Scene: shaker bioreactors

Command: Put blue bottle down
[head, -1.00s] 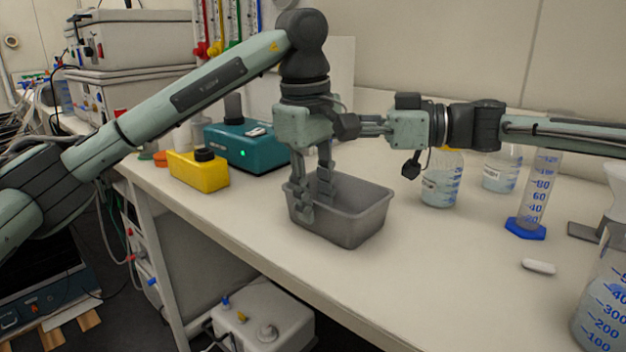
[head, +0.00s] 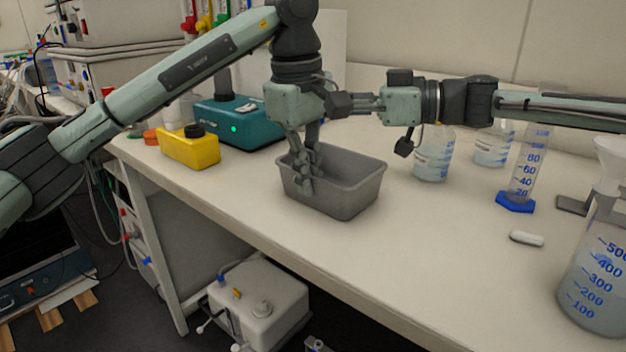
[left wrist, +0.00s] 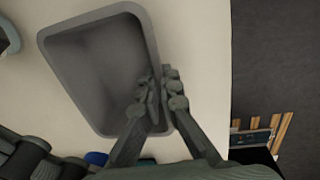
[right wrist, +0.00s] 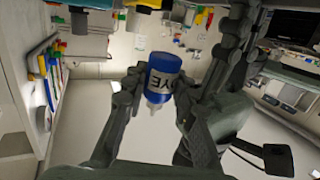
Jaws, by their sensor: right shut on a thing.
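The blue bottle (right wrist: 163,75), with dark lettering and a pale tip, is between the fingers of my right gripper (right wrist: 153,88) in the right wrist view. My right gripper (head: 364,103) is shut on it. In the head view the bottle is hidden behind my left wrist. My left gripper (head: 309,165) points down at the near left wall of a grey bin (head: 365,190). In the left wrist view its fingertips (left wrist: 161,90) are close together at the bin's wall (left wrist: 151,40). Whether they grip the wall is unclear.
A yellow box (head: 190,150) and a teal device (head: 240,127) stand left of the bin. Clear bottles (head: 434,155), a blue-footed cylinder (head: 522,180), a stirring bar (head: 527,239) and a large flask (head: 600,290) stand right. The bench front between is clear.

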